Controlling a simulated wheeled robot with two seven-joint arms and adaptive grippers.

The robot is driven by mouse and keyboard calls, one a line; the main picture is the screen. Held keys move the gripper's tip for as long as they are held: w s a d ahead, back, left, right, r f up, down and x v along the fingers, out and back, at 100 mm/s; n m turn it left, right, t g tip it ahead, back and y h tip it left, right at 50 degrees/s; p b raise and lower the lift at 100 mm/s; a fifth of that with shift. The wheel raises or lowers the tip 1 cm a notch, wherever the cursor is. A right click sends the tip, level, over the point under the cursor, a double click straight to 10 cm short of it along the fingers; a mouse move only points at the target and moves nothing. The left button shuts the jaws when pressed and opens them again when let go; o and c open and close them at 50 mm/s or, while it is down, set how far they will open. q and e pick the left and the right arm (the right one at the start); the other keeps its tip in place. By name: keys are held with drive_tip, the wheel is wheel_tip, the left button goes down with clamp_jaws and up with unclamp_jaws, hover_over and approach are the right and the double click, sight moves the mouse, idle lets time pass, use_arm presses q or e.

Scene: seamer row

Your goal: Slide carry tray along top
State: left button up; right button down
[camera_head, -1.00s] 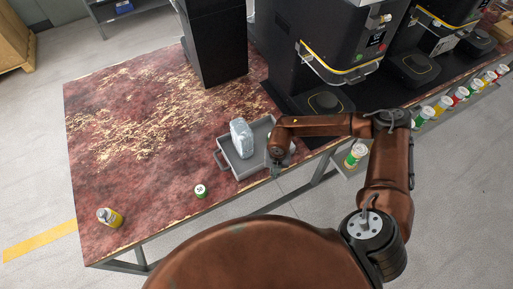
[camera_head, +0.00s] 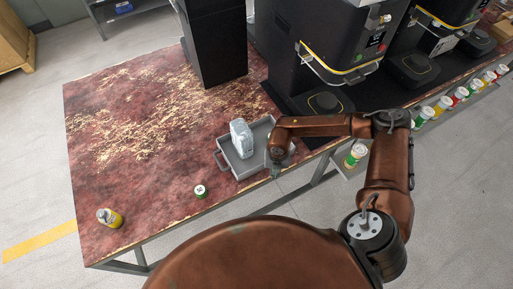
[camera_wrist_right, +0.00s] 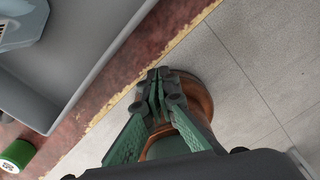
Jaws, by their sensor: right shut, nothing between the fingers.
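The grey carry tray (camera_head: 246,169) lies on the worn red table top, near its front right edge. A pale wrapped block (camera_head: 241,139) stands in it. The tray's wall also shows in the right wrist view (camera_wrist_right: 92,62), with part of the block at the top left. My right gripper (camera_head: 275,171) is at the tray's front right corner, by the table edge, mostly hidden under its own wrist. In the right wrist view its green fingers (camera_wrist_right: 157,92) are shut and empty, beside the tray wall and over the table edge and floor. My left gripper is not in view.
A black column (camera_head: 215,45) and a black machine (camera_head: 325,55) stand behind. The table's left side (camera_head: 120,150) is mostly clear.

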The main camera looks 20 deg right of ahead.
sight(260, 157)
drive_tip(key=shift+w, duration=0.1)
drive_tip(key=shift+w+a+b, duration=0.2)
drive_tip(key=shift+w+b, duration=0.5)
drive_tip(key=shift+w, duration=1.2)
drive_tip(key=shift+w+a+b, duration=0.2)
drive_tip(key=shift+w+b, duration=0.6)
drive_tip(key=shift+w, duration=1.2)
drive_tip(key=shift+w, duration=0.15)
drive_tip(key=shift+w+a+b, duration=0.15)
drive_tip(key=shift+w+b, duration=0.55)
drive_tip(key=shift+w, duration=1.15)
